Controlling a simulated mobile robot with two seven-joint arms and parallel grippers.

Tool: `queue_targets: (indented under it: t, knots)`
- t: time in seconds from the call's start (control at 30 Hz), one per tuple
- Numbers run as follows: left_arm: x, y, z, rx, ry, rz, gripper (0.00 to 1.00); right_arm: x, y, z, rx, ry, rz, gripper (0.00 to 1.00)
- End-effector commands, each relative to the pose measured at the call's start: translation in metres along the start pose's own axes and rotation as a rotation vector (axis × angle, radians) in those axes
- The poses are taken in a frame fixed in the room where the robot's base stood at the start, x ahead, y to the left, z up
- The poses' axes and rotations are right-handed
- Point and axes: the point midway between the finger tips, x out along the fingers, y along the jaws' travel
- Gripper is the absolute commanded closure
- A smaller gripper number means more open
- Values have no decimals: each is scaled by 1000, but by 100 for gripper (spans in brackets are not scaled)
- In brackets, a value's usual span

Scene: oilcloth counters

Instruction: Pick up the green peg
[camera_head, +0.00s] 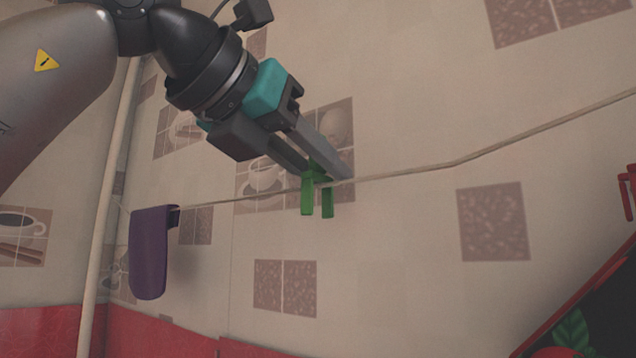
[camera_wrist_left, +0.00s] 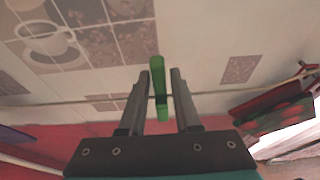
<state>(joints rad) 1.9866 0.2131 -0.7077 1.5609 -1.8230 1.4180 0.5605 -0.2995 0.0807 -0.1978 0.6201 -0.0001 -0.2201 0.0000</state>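The green peg (camera_head: 317,192) sits upright on a thin cord (camera_head: 420,170) strung across in front of the tiled wall, its two legs hanging below the cord. My left gripper (camera_head: 325,170) reaches down from the upper left, with its fingertips at the peg's top. In the left wrist view, the peg (camera_wrist_left: 159,85) stands between the two fingers of my left gripper (camera_wrist_left: 161,76), with a narrow gap on each side. The gripper looks open. My right gripper is in neither view.
A purple object (camera_head: 152,252) hangs at the cord's left end near a pale pole (camera_head: 110,190). A red-rimmed dark thing with a leaf pattern (camera_head: 585,290) is at the lower right. A red surface (camera_head: 150,335) runs along the bottom left.

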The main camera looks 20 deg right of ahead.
Motion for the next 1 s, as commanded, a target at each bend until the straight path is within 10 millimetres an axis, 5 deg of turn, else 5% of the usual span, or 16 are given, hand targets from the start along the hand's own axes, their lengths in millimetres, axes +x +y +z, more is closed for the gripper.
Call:
queue_targets:
  t: [0.27,1.0]
  knots:
    - [0,0,0,0,0,0,100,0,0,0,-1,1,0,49]
    - [-3,0,8,-1,-1,1,100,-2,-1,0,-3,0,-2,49]
